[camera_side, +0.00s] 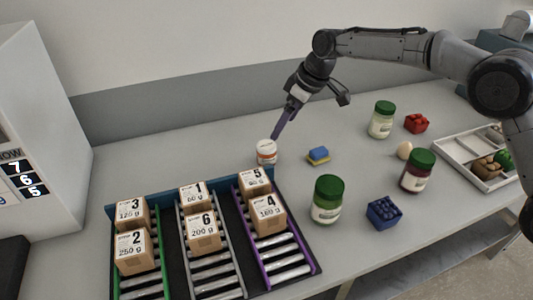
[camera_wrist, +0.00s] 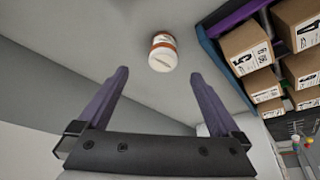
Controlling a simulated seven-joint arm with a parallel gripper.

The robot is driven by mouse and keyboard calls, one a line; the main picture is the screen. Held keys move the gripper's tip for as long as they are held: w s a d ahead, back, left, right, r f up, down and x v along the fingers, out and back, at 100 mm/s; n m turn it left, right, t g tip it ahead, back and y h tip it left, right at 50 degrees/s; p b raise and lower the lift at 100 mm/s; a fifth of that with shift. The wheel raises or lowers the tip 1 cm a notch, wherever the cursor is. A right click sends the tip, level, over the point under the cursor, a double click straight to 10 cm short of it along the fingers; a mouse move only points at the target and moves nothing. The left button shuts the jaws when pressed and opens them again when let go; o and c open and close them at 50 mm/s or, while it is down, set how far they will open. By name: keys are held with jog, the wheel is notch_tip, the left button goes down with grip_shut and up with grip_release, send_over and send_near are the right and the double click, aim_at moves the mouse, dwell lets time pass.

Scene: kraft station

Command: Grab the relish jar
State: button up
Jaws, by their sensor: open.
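Several jars stand on the grey table, and I cannot read their labels to tell which is the relish. A green-lidded jar with green contents (camera_side: 326,203) stands upright near the front middle. A green-lidded jar with dark red contents (camera_side: 417,173) is to its right, and one with pale contents (camera_side: 381,121) is farther back. A small white-lidded jar with an orange band (camera_side: 266,153) stands behind the racks. My gripper (camera_side: 277,134) is open and empty just above this small jar. In the wrist view the small jar (camera_wrist: 163,53) shows beyond and between my open fingertips (camera_wrist: 159,74).
Numbered cartons (camera_side: 204,232) sit on roller racks at the front left. A blue and yellow sponge (camera_side: 318,155), a blue berry basket (camera_side: 384,212), a red basket (camera_side: 416,123) and an egg (camera_side: 404,150) lie about. A divided tray (camera_side: 452,153) is at right.

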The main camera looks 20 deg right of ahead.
aim_at(271, 146)
jog(key=x, duration=0.7)
jog(key=shift+f, duration=0.1)
jog(key=x, duration=0.4)
jog(key=shift+s+a, duration=0.25)
jog(key=shift+w+a+f, duration=0.15)
jog(key=shift+w+f, duration=0.05)
jog(key=shift+f, duration=0.35)
jog(key=c, duration=1.6)
jog(key=shift+r, duration=0.1)
jog(key=shift+r, duration=0.1)
